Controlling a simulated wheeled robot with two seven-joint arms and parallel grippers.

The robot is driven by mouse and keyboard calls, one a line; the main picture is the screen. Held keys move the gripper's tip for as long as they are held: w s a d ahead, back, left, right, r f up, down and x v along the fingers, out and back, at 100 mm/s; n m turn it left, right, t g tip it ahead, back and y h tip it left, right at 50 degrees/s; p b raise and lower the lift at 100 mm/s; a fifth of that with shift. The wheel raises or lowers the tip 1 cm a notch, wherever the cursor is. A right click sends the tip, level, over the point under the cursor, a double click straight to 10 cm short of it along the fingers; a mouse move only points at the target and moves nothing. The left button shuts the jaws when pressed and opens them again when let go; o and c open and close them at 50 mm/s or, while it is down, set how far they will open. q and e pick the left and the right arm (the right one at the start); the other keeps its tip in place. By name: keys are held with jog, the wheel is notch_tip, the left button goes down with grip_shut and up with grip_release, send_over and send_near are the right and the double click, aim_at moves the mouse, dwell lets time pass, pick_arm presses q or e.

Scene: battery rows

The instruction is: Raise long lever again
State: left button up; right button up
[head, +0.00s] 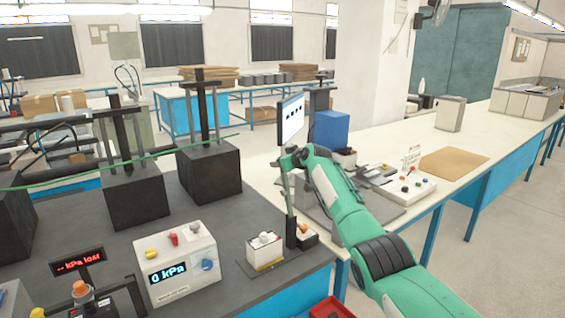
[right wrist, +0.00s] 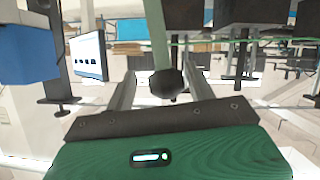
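The long lever (head: 291,208) is a thin, greenish upright rod rising from a dark base at the right end of the grey bench. In the right wrist view its pale green rod (right wrist: 158,38) ends in a dark round knob (right wrist: 168,82). My right gripper (head: 288,162) is at the lever's upper end, with my green arm coming from the lower right. In the right wrist view the fingers of this gripper (right wrist: 158,68) are apart, one on each side of the lever, with gaps visible. The gripper hides the lever's top in the head view. My left gripper is out of view.
A white gauge box (head: 177,262) reading 0 kPa stands left of the lever. A small white-topped block (head: 264,250) sits beside the lever's base. Black weights (head: 208,172) stand behind. A red sign (head: 78,262) reads "-- kPa lost". A monitor (head: 291,121) stands behind my gripper.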

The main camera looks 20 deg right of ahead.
jog(key=shift+s+a, duration=0.1)
jog(key=shift+a, duration=0.05)
jog(key=b+v, duration=0.4)
jog(key=v, duration=0.9)
jog(key=shift+s+d, duration=0.25)
dwell(0.5)
